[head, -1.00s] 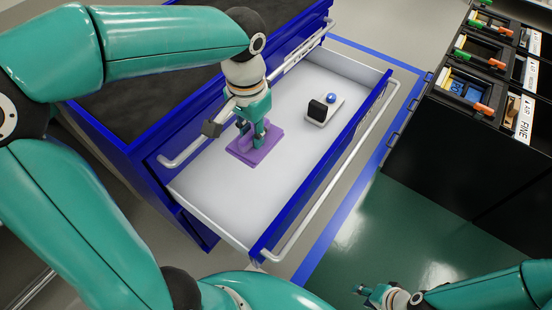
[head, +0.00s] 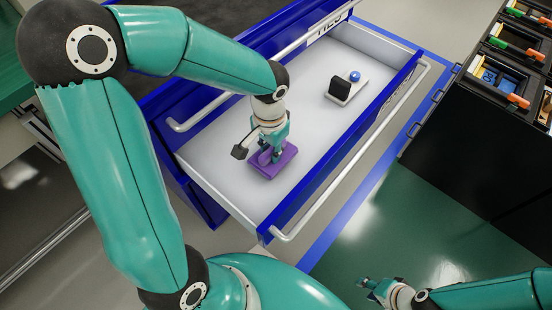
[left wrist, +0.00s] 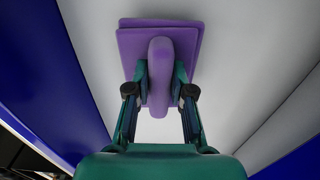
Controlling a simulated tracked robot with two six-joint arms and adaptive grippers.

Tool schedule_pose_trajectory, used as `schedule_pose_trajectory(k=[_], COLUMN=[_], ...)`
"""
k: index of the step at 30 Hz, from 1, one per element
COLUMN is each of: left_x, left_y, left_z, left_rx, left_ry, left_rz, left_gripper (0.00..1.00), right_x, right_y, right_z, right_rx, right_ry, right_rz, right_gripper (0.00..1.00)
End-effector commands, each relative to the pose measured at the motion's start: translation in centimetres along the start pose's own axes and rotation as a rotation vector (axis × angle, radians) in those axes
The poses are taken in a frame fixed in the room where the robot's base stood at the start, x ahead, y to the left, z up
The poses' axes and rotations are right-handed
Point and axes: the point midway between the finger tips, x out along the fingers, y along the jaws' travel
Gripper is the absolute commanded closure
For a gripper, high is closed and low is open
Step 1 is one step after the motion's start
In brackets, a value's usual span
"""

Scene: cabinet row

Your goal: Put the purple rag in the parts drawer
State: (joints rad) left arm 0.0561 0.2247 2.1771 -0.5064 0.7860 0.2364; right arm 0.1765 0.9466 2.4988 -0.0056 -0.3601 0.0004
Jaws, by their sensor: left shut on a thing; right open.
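The purple rag (head: 287,157) is a folded flat pad with a raised ridge. My left gripper (head: 273,148) is shut on that ridge, inside the open drawer with white bottom and blue walls (head: 225,185). In the left wrist view the rag (left wrist: 185,40) spreads beyond both fingers (left wrist: 160,88). I cannot tell whether the rag touches the drawer bottom. My right gripper (head: 368,290) is open and empty, low at the lower right, outside the drawer.
A small pale block with a black piece and a blue ball (head: 346,90) sits farther back in the drawer. The drawer's silver front handle (head: 350,165) sticks out. A black rack with bins (head: 480,125) stands at right. The drawer bottom around the rag is clear.

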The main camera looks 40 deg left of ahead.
Motion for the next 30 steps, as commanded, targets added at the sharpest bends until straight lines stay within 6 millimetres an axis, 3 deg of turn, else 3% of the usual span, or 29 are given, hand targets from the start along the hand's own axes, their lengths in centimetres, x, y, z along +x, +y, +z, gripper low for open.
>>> schedule_pose_trajectory(k=[3,14,15,19,30], left_x=[1.9,2.3,2.2,2.2,1.8], left_y=[0.0,0.0,0.0,0.1,0.1], left_z=[0.1,0.0,0.0,0.0,0.0], left_rx=[0.0,0.001,0.001,0.001,0.002], left_ry=[-0.003,0.0,0.0,-0.001,0.0], left_rz=[0.001,0.001,0.001,0.001,0.001], left_gripper=[1.0,1.0,0.75,0.53,0.53], right_x=[0.7,0.9,0.9,0.8,0.5], right_y=[0.3,0.3,0.3,0.3,0.2], right_z=[0.0,0.0,0.0,0.0,0.0], right_rx=[0.0,0.0,0.0,0.0,0.0], right_ry=[0.0,0.0,0.0,0.0,0.0], right_rz=[0.0,0.0,0.0,0.0,0.0], right_gripper=[0.59,0.59,0.59,0.59,0.59])
